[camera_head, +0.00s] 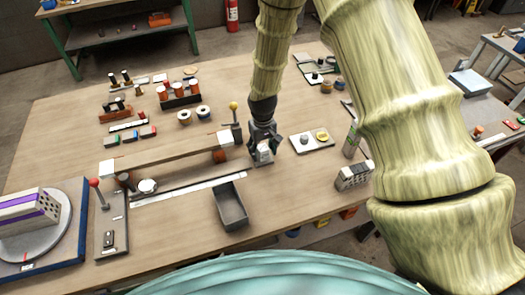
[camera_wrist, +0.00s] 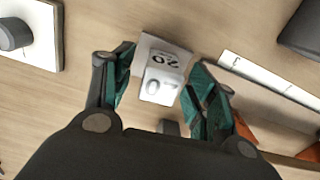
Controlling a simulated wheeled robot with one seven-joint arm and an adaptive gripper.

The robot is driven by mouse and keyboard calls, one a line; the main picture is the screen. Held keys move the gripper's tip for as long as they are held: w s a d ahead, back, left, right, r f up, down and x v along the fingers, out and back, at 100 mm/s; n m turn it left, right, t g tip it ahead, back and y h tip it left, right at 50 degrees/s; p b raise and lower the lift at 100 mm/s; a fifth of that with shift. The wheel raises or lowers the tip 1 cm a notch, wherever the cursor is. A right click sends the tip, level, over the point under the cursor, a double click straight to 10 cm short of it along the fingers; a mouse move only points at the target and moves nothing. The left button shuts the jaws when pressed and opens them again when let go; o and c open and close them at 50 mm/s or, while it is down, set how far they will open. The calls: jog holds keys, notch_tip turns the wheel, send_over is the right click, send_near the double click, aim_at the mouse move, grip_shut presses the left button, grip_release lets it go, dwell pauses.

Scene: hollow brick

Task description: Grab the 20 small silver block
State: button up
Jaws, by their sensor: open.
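The small silver block (camera_wrist: 165,68) marked 20 lies between the two open fingers of my gripper (camera_wrist: 158,92) in the wrist view.
A grey open tray (camera_head: 231,222) stands in front and left of the block. A long wooden beam (camera_head: 170,154) lies to the left.

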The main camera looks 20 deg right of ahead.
jog(key=shift+f, duration=0.15)
jog(key=shift+c, duration=0.2)
jog(key=c, duration=1)
grip_shut()
jog(key=shift+r, duration=0.2)
